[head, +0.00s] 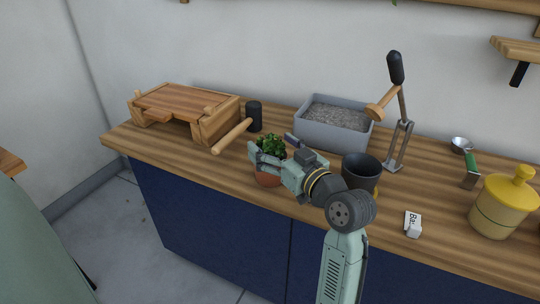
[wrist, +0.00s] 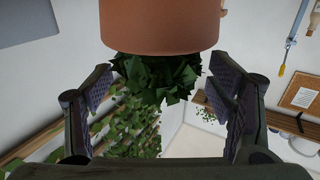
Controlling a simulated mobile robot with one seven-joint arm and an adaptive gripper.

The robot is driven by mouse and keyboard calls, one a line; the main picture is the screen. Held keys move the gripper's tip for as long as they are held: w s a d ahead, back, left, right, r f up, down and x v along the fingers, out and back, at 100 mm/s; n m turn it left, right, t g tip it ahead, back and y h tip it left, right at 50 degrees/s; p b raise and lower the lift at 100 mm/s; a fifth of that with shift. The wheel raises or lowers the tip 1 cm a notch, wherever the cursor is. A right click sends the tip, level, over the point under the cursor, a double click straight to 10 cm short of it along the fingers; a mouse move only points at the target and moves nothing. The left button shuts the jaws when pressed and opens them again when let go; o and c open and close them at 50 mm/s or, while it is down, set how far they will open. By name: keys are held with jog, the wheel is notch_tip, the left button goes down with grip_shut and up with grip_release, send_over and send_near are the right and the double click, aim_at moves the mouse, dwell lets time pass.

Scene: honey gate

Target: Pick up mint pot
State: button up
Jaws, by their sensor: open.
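The mint pot (head: 268,181) is a terracotta pot with bushy green leaves, standing near the counter's front edge in the head view. My gripper (head: 272,150) is open at the plant, with its fingers on either side of the leaves and partly covering the pot. In the wrist view the picture is upside down. The terracotta pot (wrist: 160,25) fills the top middle, with its leaves hanging below it. My gripper (wrist: 160,75) shows there with its two padded fingers spread left and right of the leaves. I cannot tell whether either finger touches the plant.
On the wooden counter (head: 185,160), a grey bin of granules (head: 333,130) and a black cup (head: 361,172) stand close by. A wooden mallet (head: 233,136) lies left of the plant beside a wooden press (head: 185,110). A lever tool (head: 398,120) and yellow jar (head: 503,207) stand right.

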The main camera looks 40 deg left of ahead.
jog(key=shift+x, duration=0.9)
jog(key=shift+r, duration=0.1)
jog(key=c, duration=1.6)
